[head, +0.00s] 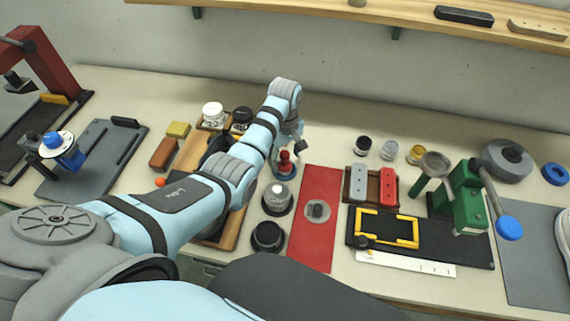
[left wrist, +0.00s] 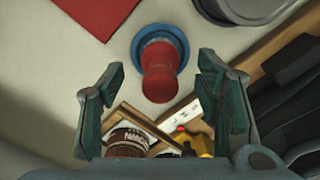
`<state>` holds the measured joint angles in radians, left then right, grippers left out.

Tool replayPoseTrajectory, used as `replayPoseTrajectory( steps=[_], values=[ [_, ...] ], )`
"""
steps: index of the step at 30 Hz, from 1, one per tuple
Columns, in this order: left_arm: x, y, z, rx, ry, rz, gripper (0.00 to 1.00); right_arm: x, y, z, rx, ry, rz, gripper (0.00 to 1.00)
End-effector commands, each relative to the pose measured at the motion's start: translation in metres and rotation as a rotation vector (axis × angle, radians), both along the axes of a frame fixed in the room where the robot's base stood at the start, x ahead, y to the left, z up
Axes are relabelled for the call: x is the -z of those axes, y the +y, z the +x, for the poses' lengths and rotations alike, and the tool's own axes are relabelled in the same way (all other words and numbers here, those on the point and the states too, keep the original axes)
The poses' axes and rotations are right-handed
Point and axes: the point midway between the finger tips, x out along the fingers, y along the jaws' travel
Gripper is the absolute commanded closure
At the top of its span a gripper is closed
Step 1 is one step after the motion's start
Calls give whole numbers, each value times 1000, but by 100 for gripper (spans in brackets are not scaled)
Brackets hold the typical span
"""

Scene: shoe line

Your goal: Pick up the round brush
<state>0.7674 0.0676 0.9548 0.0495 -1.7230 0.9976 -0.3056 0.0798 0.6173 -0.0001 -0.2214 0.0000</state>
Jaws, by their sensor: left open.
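The round brush (head: 285,164) has a red knob handle on a blue round base and stands on the table left of the red mat. It also shows in the left wrist view (left wrist: 159,72), upright, with its handle towards the camera. My left gripper (head: 299,150) is over the table close to the brush. In the left wrist view my left gripper (left wrist: 162,80) is open, with one finger on each side of the handle and gaps between them. Nothing is between the pads in contact. My right gripper is not in view.
A wooden tray (head: 190,154) with jars lies left of the brush; a jar (left wrist: 128,140) shows below it in the wrist view. The red mat (head: 317,180) lies to the right. A round metal tin (head: 278,197) stands in front. The table behind is clear.

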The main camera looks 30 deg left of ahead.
Motion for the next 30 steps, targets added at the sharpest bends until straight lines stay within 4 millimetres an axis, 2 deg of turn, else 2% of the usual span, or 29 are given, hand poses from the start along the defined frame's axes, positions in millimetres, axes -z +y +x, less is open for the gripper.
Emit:
replayPoseTrajectory(
  steps=[1,4,11,21,30],
  values=[
    [13,0,0,0,4,0,42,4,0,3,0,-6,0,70],
    [29,1,0,-1,2,0,42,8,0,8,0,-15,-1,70],
    [32,1,0,-1,-1,1,42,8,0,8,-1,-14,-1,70],
    [32,1,-1,-2,0,0,94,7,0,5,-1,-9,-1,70],
    [30,1,-1,-2,1,1,94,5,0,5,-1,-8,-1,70]
  ],
)
